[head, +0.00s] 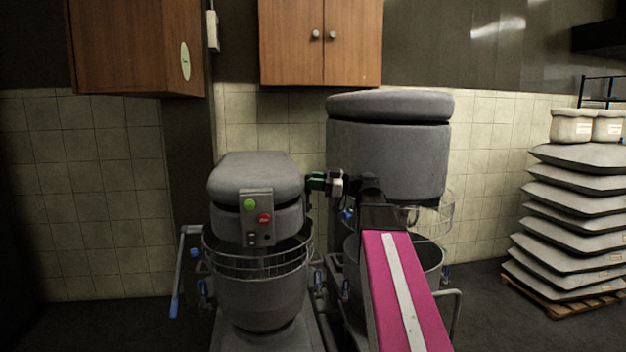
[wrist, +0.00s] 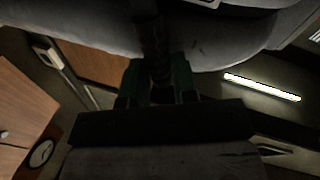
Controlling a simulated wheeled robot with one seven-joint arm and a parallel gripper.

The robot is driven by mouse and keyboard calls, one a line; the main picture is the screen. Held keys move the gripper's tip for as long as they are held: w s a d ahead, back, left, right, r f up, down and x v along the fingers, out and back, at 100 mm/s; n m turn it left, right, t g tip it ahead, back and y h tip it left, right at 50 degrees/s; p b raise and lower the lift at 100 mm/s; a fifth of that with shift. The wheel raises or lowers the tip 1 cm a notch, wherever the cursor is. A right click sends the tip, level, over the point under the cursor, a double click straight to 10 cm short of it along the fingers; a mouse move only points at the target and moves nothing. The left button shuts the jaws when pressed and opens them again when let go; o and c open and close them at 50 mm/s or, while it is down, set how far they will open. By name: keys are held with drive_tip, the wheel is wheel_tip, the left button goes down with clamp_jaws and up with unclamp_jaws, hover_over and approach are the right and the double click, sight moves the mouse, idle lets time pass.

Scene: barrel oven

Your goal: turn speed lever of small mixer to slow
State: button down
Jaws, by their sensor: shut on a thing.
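The small mixer (head: 255,180) stands left of centre in the head view, with a rounded grey top, a green button and a red button on its front panel. My gripper (head: 312,182) is at the right side of its head. In the wrist view my gripper (wrist: 158,82) has its dark green fingers on either side of a dark upright bar, the speed lever (wrist: 153,40), and is shut on it. In the head view the lever is mostly hidden by the gripper, and its exact setting cannot be read.
A larger mixer (head: 388,150) stands close behind my arm on the right. A wire guard (head: 260,262) rings the small mixer's bowl (head: 262,298). Wall cupboards (head: 320,40) hang above. Stacked sacks (head: 575,215) stand on a pallet at far right.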

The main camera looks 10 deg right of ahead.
drive_tip(key=shift+s+f+n+y, duration=0.15)
drive_tip(key=shift+s+f+n, duration=0.2)
drive_tip(key=shift+s+n, duration=0.35)
drive_tip(key=shift+s+f+n+y, duration=0.15)
drive_tip(key=shift+s+f+n, duration=0.15)
drive_tip(key=shift+s+n, duration=0.4)
drive_tip(key=shift+w, duration=0.15)
drive_tip(key=c, duration=1.2)
unclamp_jaws()
drive_tip(key=shift+d, duration=0.1)
drive_tip(key=v, duration=1)
drive_tip(key=shift+d+f, duration=0.1)
drive_tip(key=shift+d, duration=0.25)
